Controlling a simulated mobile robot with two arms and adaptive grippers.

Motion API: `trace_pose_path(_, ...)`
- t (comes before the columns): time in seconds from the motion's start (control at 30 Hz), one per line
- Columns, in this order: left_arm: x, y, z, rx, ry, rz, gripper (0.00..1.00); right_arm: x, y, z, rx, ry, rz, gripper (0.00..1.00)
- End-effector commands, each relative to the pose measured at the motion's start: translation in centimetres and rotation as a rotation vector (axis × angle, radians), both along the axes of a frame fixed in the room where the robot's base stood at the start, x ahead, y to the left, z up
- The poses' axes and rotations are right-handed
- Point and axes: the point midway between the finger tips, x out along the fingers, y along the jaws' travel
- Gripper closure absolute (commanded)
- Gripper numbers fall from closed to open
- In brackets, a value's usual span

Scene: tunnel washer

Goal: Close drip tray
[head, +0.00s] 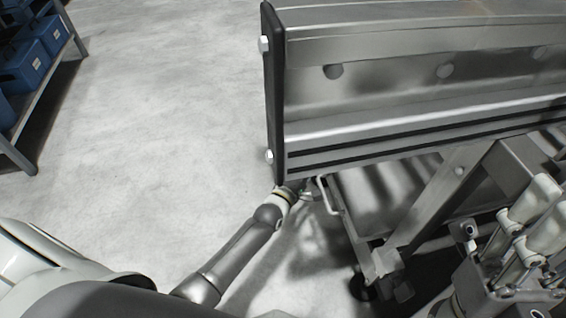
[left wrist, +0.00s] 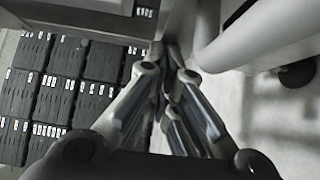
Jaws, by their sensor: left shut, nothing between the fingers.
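The drip tray (head: 385,190) appears to be the shiny metal pan low under the machine, at the centre right of the head view. A pale bar handle (head: 327,196) stands at its near left end. My left gripper (head: 302,189) is just left of this handle, under the end of the machine's beam, which partly hides it. I cannot tell whether it touches the handle or tray. In the left wrist view my left gripper's fingers (left wrist: 167,62) meet, empty, beside grey metal surfaces. How far the tray is out is unclear.
The machine's metal beam (head: 420,110) overhangs the tray. A shelf with blue bins (head: 25,65) is at far left. Grey floor (head: 165,110) between is clear. Dark labelled boxes (left wrist: 65,85) show in the wrist view.

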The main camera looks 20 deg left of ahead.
Motion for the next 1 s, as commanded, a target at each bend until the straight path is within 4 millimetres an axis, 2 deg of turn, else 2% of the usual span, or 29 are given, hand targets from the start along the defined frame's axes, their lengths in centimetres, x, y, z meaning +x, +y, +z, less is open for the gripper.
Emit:
trace_pose_path(0.03,1.0,-1.5,0.1,-0.007,-0.005,-0.003,1.00,0.0,0.0,-0.4,0.000,0.000,0.000,0.60)
trace_pose_path(0.1,1.9,-2.7,0.0,-0.008,-0.004,-0.003,1.00,0.0,0.0,-0.7,0.000,0.000,0.001,0.60)
trace_pose_path(0.33,3.9,-5.5,0.0,-0.002,-0.003,-0.002,1.00,0.0,0.0,-1.4,0.000,0.000,0.001,0.60)
trace_pose_path(0.57,4.5,-6.4,0.1,-0.001,-0.001,-0.002,1.00,0.0,0.0,-1.5,0.000,0.000,0.001,0.60)
trace_pose_path(1.0,4.6,-6.6,0.2,-0.001,-0.002,-0.005,1.00,0.0,0.0,-1.5,0.001,-0.001,0.001,0.60)
